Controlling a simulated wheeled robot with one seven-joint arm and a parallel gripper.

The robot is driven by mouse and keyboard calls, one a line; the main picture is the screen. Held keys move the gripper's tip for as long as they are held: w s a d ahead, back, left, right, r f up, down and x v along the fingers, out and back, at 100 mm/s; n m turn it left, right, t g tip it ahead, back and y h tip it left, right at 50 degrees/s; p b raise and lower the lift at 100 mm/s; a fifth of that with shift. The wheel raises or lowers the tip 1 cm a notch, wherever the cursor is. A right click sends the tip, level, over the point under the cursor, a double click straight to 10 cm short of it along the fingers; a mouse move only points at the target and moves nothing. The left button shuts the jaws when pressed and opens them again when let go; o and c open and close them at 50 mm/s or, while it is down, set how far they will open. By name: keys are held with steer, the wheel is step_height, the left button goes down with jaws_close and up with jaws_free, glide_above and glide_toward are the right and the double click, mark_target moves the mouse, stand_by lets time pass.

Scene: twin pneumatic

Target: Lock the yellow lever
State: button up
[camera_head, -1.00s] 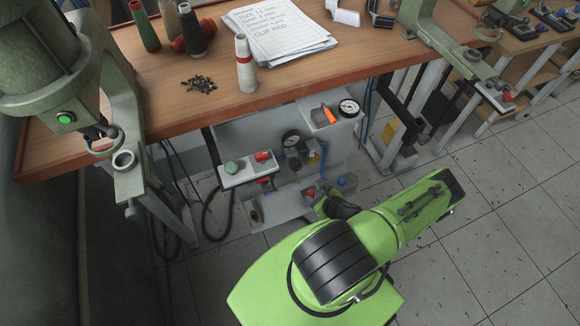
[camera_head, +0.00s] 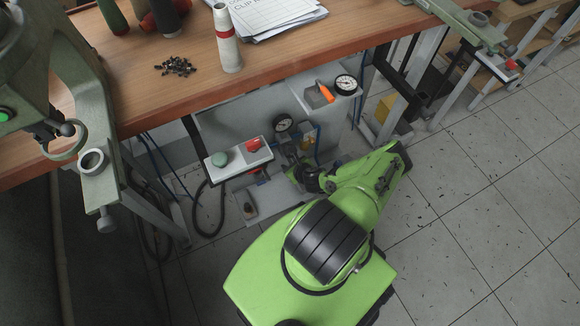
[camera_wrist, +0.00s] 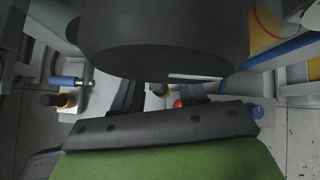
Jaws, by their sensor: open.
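My gripper (camera_head: 308,178) is at the lower part of the pneumatic unit (camera_head: 235,125) under the bench. In the wrist view my gripper (camera_wrist: 160,95) has its two dark fingers apart, and a large dark cylinder hides much of the middle. A small yellowish part (camera_wrist: 160,90) shows between the fingers; I cannot tell if it is the yellow lever or if I touch it. A yellow-brown knob (camera_wrist: 56,100) and a blue handle (camera_wrist: 66,81) are at left. A yellow part (camera_head: 307,138) shows behind my gripper in the head view. An orange lever (camera_head: 325,91) is higher up.
A control box with a green button (camera_head: 219,159) and a red knob (camera_head: 253,145) is left of my arm. Gauges (camera_head: 346,84) (camera_head: 283,123) are nearby. Black hoses (camera_head: 203,205) hang at left.

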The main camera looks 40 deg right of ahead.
steer(key=shift+w+d+f, duration=0.1)
steer(key=shift+w+f, duration=0.25)
steer(key=shift+w, duration=0.05)
jaws_close()
steer(key=shift+a+m+t+y+b, duration=0.3)
steer(key=shift+m+y, duration=0.2)
steer(key=shift+y, duration=0.4)
jaws_free()
